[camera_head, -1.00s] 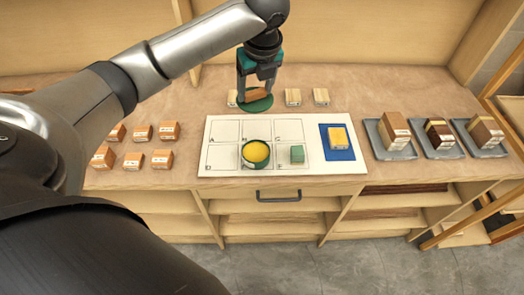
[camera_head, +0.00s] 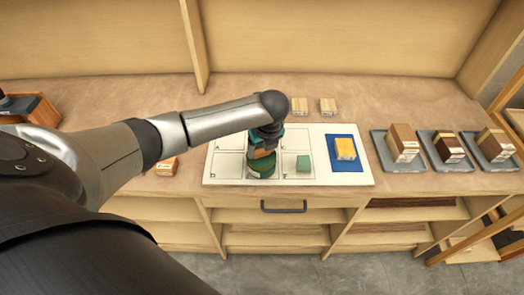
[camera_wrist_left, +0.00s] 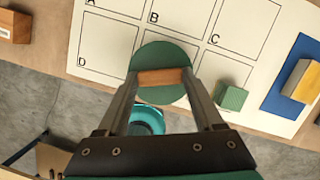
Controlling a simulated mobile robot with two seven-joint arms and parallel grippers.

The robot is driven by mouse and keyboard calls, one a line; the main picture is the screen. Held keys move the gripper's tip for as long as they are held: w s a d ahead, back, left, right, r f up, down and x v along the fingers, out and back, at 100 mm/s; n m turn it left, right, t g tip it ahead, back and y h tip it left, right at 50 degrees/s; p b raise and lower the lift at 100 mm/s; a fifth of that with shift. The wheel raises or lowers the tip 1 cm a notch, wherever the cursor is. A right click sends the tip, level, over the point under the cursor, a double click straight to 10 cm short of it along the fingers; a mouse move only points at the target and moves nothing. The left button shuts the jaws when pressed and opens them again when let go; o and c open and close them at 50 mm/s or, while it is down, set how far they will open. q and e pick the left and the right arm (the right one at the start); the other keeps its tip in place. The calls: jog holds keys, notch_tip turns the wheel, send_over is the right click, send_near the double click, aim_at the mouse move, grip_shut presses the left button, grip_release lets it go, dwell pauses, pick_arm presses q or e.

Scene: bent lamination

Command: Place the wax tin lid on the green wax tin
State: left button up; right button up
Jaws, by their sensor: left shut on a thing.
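My left gripper (camera_head: 264,146) is shut on the wooden handle (camera_wrist_left: 163,77) of the wax tin lid. The lid is a flat dark green disc (camera_wrist_left: 170,53); it also shows below the gripper in the head view (camera_head: 262,160). The lid is over the green wax tin (camera_head: 261,174), which stands in the bottom middle cell of the white lettered board. Only a little of the tin's side shows, and its yellow wax is hidden. I cannot tell whether lid and tin touch. My right gripper is not in view.
A green block (camera_head: 303,163) stands close right of the tin on the white board (camera_head: 318,178). Further right are a yellow block (camera_head: 345,148) on a blue pad and grey trays (camera_head: 396,164) with blocks. An orange-brown block (camera_head: 167,167) is left of the board.

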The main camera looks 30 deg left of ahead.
aim_at(266, 165)
pick_arm(q)
jog(key=shift+f, duration=0.45)
jog(key=shift+f, duration=0.45)
jog(key=o, duration=1.5)
jog(key=shift+c, duration=0.2)
jog(key=p+v, duration=0.1)
jog(key=v, duration=1.2)
jog(key=shift+a+p, duration=0.15)
jog(key=shift+p, duration=0.15)
